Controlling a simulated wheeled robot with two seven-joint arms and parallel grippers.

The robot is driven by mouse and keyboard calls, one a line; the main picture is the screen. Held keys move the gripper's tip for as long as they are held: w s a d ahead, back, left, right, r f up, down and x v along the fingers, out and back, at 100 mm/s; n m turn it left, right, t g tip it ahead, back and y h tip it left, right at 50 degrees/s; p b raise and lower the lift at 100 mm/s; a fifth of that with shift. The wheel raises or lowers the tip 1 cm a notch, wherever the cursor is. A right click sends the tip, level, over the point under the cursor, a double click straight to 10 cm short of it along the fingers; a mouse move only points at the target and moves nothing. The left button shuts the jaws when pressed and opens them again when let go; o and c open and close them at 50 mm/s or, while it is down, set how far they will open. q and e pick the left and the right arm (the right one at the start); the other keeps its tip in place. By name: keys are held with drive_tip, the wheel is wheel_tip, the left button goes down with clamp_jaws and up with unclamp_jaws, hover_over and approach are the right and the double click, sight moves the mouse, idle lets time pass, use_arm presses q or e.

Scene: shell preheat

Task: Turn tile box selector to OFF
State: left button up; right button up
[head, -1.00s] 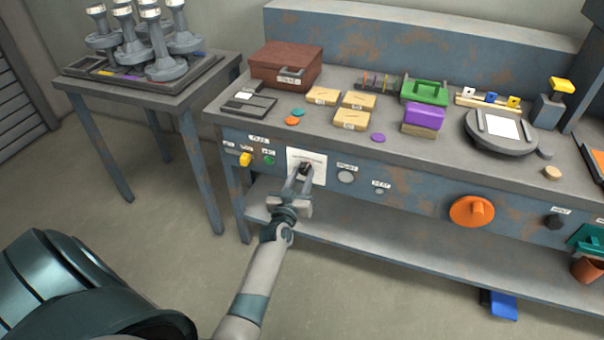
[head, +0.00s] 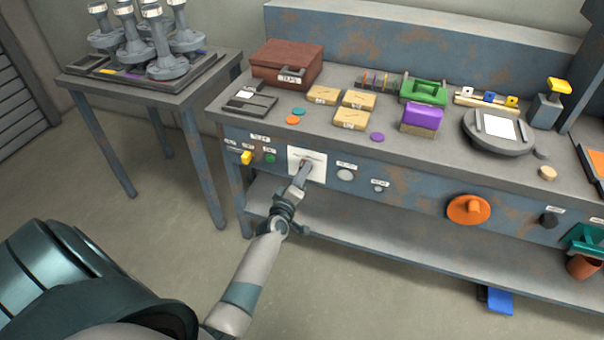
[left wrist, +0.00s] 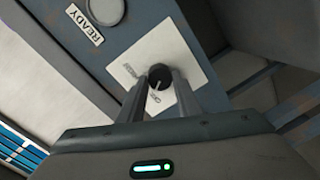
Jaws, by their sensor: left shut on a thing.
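The selector is a small dark round knob (left wrist: 160,76) on a white plate (head: 293,163) on the bench's front panel. In the left wrist view the white plate (left wrist: 183,55) carries two small labels, too small to read surely. A pale line on the knob points towards the lower label. My left gripper (head: 303,171) reaches up to the plate and is shut on the knob, one finger on each side. In the head view the gripper hides most of the knob. My right gripper is not in view.
A lower shelf (head: 345,237) runs beneath the panel.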

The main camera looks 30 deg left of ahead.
use_arm(q)
drive_tip(key=shift+n, duration=1.5)
drive_tip(key=o, duration=1)
drive_tip(key=shift+a, duration=0.1)
drive_tip(key=shift+o, duration=0.2)
drive_tip(key=shift+h, duration=0.3)
drive_tip(key=v, duration=1.7)
drive_tip(key=shift+s+f, duration=0.15)
drive_tip(key=shift+s, duration=0.1)
